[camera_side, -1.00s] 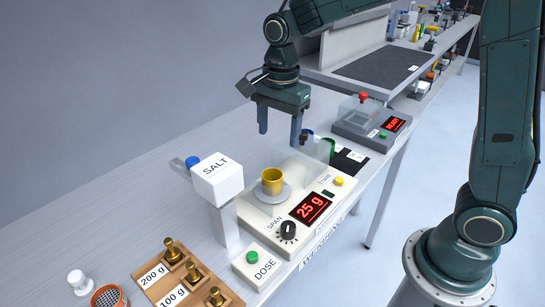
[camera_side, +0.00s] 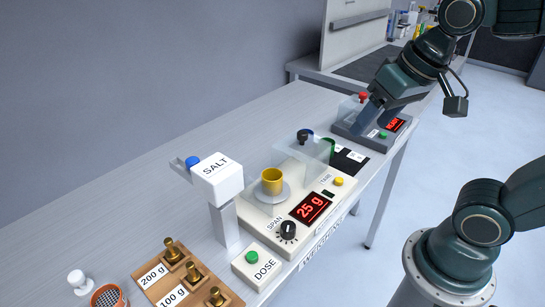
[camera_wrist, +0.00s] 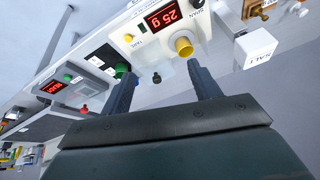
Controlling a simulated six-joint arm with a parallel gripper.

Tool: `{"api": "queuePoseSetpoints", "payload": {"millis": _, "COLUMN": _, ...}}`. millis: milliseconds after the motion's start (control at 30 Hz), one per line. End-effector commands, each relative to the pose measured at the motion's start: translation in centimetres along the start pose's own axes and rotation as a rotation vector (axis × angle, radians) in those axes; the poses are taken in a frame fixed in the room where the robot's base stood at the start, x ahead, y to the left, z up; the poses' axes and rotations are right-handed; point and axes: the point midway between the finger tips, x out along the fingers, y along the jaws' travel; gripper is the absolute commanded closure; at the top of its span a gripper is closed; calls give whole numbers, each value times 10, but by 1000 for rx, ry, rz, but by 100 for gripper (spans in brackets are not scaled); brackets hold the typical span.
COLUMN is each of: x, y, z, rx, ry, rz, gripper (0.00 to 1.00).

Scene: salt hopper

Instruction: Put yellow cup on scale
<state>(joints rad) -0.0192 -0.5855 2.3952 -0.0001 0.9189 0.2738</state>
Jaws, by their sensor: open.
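The yellow cup (camera_side: 272,180) stands upright on the round grey pan (camera_side: 283,194) of the white scale (camera_side: 330,212), whose red display reads 25 g. In the wrist view the yellow cup (camera_wrist: 184,45) is on the same scale, beyond my fingertips and apart from them. My gripper (camera_side: 368,112) is at the right end of the bench, by the dark grey device with a red knob, well away from the cup. In the wrist view my gripper (camera_wrist: 162,72) has its two fingers spread with nothing between them.
The white SALT hopper (camera_side: 217,180) stands left of the scale, with a DOSE button box (camera_side: 257,267) in front. A clear shield (camera_side: 303,153) rises behind the pan. Dark and green cups stand near it. A wooden weight block (camera_side: 180,285) is at front left.

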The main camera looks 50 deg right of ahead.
Motion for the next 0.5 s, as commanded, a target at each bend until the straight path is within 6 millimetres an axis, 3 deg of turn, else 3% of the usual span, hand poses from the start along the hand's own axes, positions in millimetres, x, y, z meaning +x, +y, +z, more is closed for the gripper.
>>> {"api": "queuePoseSetpoints", "payload": {"millis": 200, "x": -6, "y": 10, "z": 25, "rx": -193, "ry": 64, "rz": -4, "gripper": 38}}
{"api": "queuePoseSetpoints", "payload": {"millis": 500, "x": -6, "y": 13, "z": 33, "rx": -259, "ry": 80, "rz": -2, "gripper": 38}}
